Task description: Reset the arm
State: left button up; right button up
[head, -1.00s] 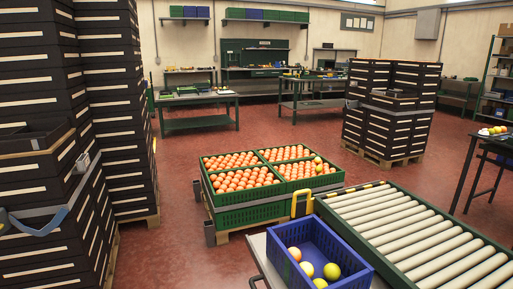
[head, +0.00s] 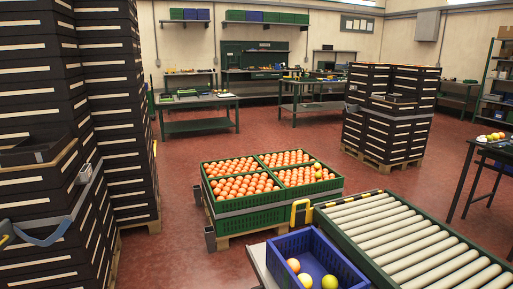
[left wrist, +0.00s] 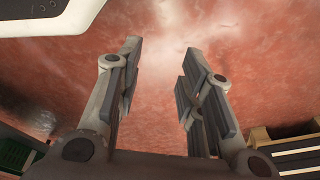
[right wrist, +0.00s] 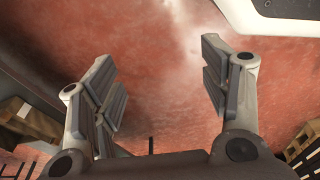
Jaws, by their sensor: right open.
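My left gripper (left wrist: 160,85) is open and empty in the left wrist view, with bare red floor beyond its fingers. My right gripper (right wrist: 165,90) is open and empty in the right wrist view, also over red floor. Neither gripper shows in the head view. A blue crate (head: 274,251) at the bottom of the head view holds a few round fruits, among them an orange-toned one (head: 293,265) and a yellow-green one (head: 330,282). Green crates (head: 262,218) full of oranges (head: 235,166) stand on a pallet in the middle.
A roller conveyor (head: 400,240) runs along the lower right. Tall stacks of black crates (head: 120,120) stand at the left, another stack (head: 385,125) further back. A dark table (head: 480,150) is at the right edge. Red floor (head: 300,125) is open between them.

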pick_arm(q)
jog(key=s+a+g+p, duration=0.1)
jog(key=s+a+p, duration=0.1)
jog(key=s+p, duration=0.8)
jog(key=s, duration=0.5)
jog(key=shift+a+f+p, duration=0.25)
jog(key=shift+a+p, duration=0.05)
jog(key=shift+a, duration=0.1)
pick_arm(e)
jog(key=s+d+g, duration=0.1)
jog(key=s+d, duration=0.1)
jog(key=s, duration=1.3)
jog(key=shift+d+f, duration=0.25)
jog(key=shift+d, duration=0.1)
